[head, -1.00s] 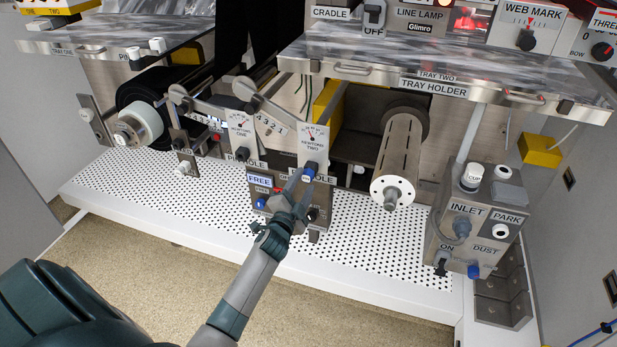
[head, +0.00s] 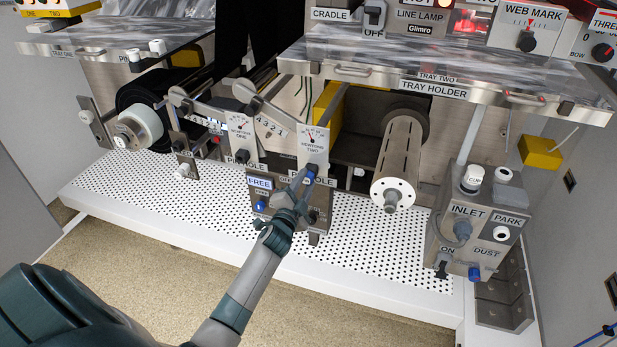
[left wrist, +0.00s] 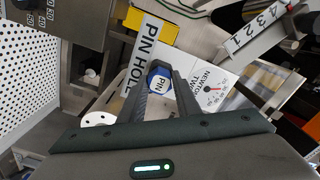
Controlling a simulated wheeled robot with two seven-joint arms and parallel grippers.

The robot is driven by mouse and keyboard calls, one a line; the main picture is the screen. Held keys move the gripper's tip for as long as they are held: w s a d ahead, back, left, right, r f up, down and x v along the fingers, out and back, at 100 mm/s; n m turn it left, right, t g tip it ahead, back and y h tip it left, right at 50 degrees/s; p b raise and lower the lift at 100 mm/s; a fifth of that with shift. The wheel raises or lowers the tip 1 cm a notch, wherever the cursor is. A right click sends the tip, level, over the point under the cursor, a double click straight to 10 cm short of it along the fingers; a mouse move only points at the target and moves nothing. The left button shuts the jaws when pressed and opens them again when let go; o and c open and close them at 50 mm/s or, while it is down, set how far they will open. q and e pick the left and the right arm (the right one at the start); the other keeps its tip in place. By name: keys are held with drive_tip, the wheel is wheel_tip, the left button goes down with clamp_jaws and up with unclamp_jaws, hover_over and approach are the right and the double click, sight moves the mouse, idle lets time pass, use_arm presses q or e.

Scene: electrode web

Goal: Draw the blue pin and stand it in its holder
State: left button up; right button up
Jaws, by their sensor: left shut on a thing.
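The blue pin (left wrist: 159,78), a blue hex head lettered PIN, sits between the fingers of my left gripper in the left wrist view. In the head view the pin (head: 312,169) shows at the lower part of the plate with the NEWTONS TWO dial (head: 313,141). My left gripper (head: 306,181) is shut on the pin's head. A label beginning PIN HOL (left wrist: 142,52) lies beside the pin. The pin's shank is hidden, so I cannot tell how deep it sits. I cannot make out the pin's holder for certain. My right gripper is not in view.
A blue knob (head: 261,206) sits under the FREE label, left of my gripper. A slotted metal roller (head: 398,160) sticks out to the right. The INLET and PARK box (head: 470,230) stands further right. The perforated white shelf (head: 150,200) is clear at the left.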

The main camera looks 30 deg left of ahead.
use_arm(q)
drive_tip(key=shift+s+d, duration=0.1)
drive_tip(key=shift+s, duration=0.4)
idle(0.4)
drive_tip(key=shift+p, duration=0.3)
drive_tip(key=shift+s, duration=0.1)
drive_tip(key=shift+p+v, duration=0.7)
drive_tip(key=shift+v, duration=1.15)
drive_tip(key=shift+b+x, duration=0.7)
drive_tip(key=shift+x, duration=1.65)
idle(0.3)
drive_tip(key=shift+r, duration=0.1)
idle(0.4)
drive_tip(key=o, duration=1.3)
drive_tip(key=shift+w, duration=0.25)
drive_tip(key=shift+c, duration=0.2)
